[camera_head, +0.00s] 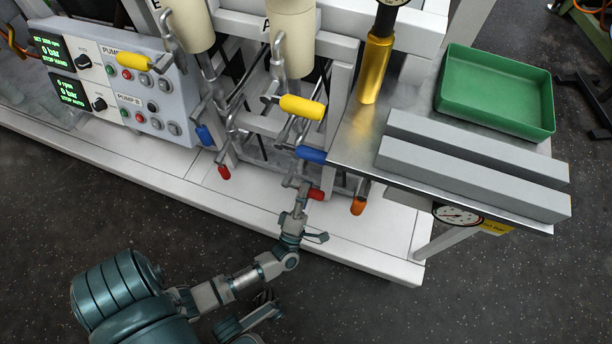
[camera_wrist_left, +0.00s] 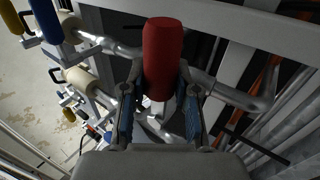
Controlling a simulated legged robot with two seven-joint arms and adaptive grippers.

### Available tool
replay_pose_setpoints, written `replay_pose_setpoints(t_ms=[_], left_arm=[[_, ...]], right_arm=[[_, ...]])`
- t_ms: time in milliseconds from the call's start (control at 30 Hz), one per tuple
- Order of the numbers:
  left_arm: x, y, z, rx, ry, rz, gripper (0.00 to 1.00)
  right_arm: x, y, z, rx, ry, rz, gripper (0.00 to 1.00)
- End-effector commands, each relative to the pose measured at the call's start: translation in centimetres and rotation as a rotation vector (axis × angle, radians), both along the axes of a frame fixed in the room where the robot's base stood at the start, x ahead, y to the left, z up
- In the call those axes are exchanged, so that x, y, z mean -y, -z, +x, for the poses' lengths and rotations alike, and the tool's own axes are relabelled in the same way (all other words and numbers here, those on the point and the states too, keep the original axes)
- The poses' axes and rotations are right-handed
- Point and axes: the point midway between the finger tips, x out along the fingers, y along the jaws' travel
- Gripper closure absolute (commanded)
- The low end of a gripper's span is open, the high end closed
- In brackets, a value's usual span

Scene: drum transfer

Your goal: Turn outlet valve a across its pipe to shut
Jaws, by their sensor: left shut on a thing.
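My left gripper (camera_head: 303,190) reaches up to a red valve handle (camera_head: 316,194) on the pipework under the cream tank marked A (camera_head: 291,30). In the left wrist view the red handle (camera_wrist_left: 162,60) lies between the two fingers of my left gripper (camera_wrist_left: 162,90), which is shut on it. The handle points away from the wrist, and a grey pipe (camera_wrist_left: 235,93) runs sideways behind it. No label shows on this valve. What looks like my right gripper (camera_head: 266,298) is low in the head view, small and dark; its fingers are unclear.
Near the red handle are a blue handle (camera_head: 311,154), an orange handle (camera_head: 358,206) and a yellow handle (camera_head: 302,107). Another red handle (camera_head: 223,172) is further left. A metal shelf (camera_head: 350,150) with grey bars (camera_head: 470,160) and a green tray (camera_head: 440,95) stands right. The floor in front is clear.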

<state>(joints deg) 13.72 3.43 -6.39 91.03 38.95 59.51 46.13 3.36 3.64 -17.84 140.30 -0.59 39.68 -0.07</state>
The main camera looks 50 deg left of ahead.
Motion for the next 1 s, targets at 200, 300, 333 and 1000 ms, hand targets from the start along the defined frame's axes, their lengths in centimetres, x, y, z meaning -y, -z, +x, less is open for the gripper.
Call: replay_pose_setpoints(t_ms=[200, 300, 333, 1000], left_arm=[[-0.2, 0.3, -0.2, -0.004, -0.004, -0.003, 0.44], [-0.1, 0.2, -0.1, -0.004, -0.003, -0.002, 0.44], [-0.1, 0.2, -0.1, -0.003, -0.003, -0.001, 0.44], [3.8, 5.3, -6.4, -0.008, -0.002, -0.002, 0.44]], right_arm=[[0.0, 0.1, 0.0, 0.001, 0.000, 0.001, 1.00], [0.0, 0.0, 0.0, 0.001, 0.000, 0.001, 1.00], [0.0, 0.0, 0.0, 0.001, 0.000, 0.001, 1.00], [0.0, 0.0, -0.3, 0.000, 0.000, 0.001, 1.00]])
